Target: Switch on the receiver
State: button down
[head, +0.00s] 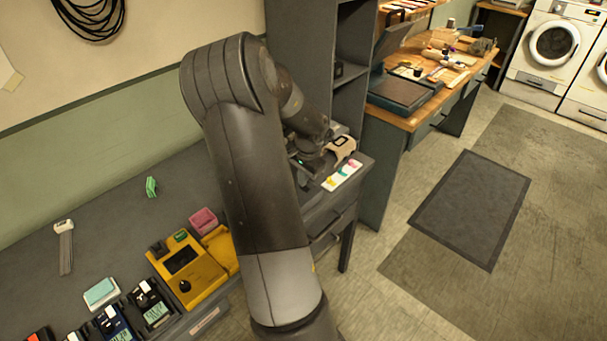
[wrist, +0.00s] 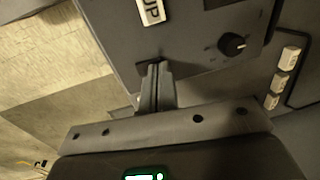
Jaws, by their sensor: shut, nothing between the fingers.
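My gripper (wrist: 154,68) is shut and empty in the wrist view. Its fingertips are at a small dark patch on a dark grey device (wrist: 190,45); I cannot tell whether they touch it. The device has a black knob (wrist: 232,44) with marks around it and a white label (wrist: 151,11) with large letters, partly cut off. No lettering names it as the receiver, and I see no lit lamp on it. In the head view, my arm covers the middle, with its wrist over the far end of the grey bench (head: 120,205); the fingertips are hidden there.
Several white blocks (wrist: 282,82) sit right of the device. On the bench are a yellow device (head: 205,285), a pink block (head: 203,220), several small display units (head: 154,308) and a card with coloured spots (head: 343,175). A grey shelf unit (head: 300,45) stands behind my wrist.

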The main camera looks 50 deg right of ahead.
jog(key=shift+w+f+g, duration=0.1)
jog(key=shift+f+g, duration=0.1)
jog(key=shift+g, duration=0.1)
jog(key=shift+a, duration=0.1)
jog(key=shift+s+r, duration=0.1)
jog(key=shift+s, duration=0.7)
notch_tip(320, 180, up, 14)
jog(key=s, duration=0.2)
dwell(0.4)
dwell(0.5)
